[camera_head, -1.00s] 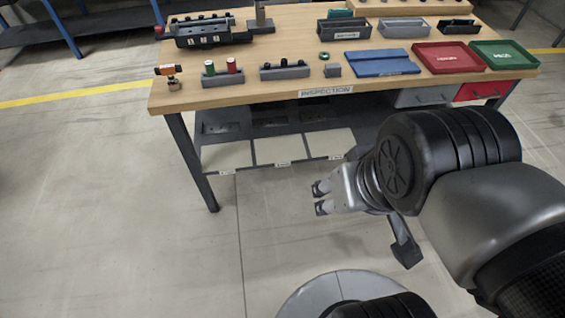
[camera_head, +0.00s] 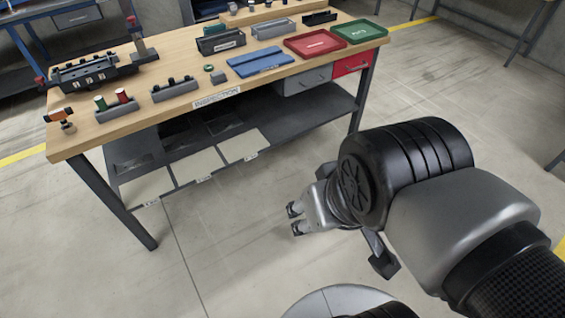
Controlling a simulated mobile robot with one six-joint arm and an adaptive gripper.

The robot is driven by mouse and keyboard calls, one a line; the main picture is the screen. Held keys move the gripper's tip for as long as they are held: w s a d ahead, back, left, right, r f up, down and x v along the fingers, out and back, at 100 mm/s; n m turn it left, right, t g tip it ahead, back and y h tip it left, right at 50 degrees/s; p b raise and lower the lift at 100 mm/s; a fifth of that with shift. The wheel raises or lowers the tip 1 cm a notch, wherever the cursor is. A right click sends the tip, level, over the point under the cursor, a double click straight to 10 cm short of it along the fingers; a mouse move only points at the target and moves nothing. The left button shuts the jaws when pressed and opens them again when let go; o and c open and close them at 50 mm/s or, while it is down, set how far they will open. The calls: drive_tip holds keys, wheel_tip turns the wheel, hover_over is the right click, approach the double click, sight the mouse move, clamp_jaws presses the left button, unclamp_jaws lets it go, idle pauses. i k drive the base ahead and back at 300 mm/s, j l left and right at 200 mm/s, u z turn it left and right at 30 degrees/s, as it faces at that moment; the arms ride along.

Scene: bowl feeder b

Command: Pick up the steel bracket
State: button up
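My gripper (camera_head: 296,219) is in front of the table, over the open floor. Its two fingertips are apart with nothing between them. I cannot pick out the steel bracket for certain. A small grey block (camera_head: 219,77) sits on the wooden inspection table (camera_head: 150,118), beside a blue flat case (camera_head: 260,62), but it is too small to identify. Grey bins (camera_head: 273,29) stand further back on the table, and their contents are not clear.
Red (camera_head: 315,44) and green (camera_head: 359,32) trays lie at the table's right end. A grey holder (camera_head: 175,91), red and green cylinders and a black fixture (camera_head: 98,71) are at the left. A lower shelf (camera_head: 290,118) runs under the tabletop. Floor is clear around my arm.

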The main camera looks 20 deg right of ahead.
sight(104, 65)
drive_tip(key=i+j+z, duration=0.1)
drive_tip(key=j, duration=0.4)
drive_tip(key=i+j, duration=0.3)
drive_tip(key=j, duration=0.2)
drive_tip(key=i+j+z, duration=0.15)
drive_tip(key=j, duration=0.4)
drive_tip(key=i+j+z, duration=0.1)
drive_tip(key=j, duration=0.4)
drive_tip(key=i+j, duration=0.2)
drive_tip(key=j, duration=0.35)
drive_tip(key=i+j+z, duration=0.15)
drive_tip(key=j, duration=0.4)
drive_tip(key=i+j, duration=0.1)
drive_tip(key=j, duration=0.45)
drive_tip(key=i+j+z, duration=0.15)
drive_tip(key=j, duration=0.45)
drive_tip(key=i+j, duration=0.2)
drive_tip(key=j, duration=0.15)
drive_tip(key=i+j+z, duration=0.1)
drive_tip(key=j, duration=0.25)
drive_tip(key=i+j, duration=0.3)
drive_tip(key=j+z, duration=0.05)
drive_tip(key=j, duration=0.05)
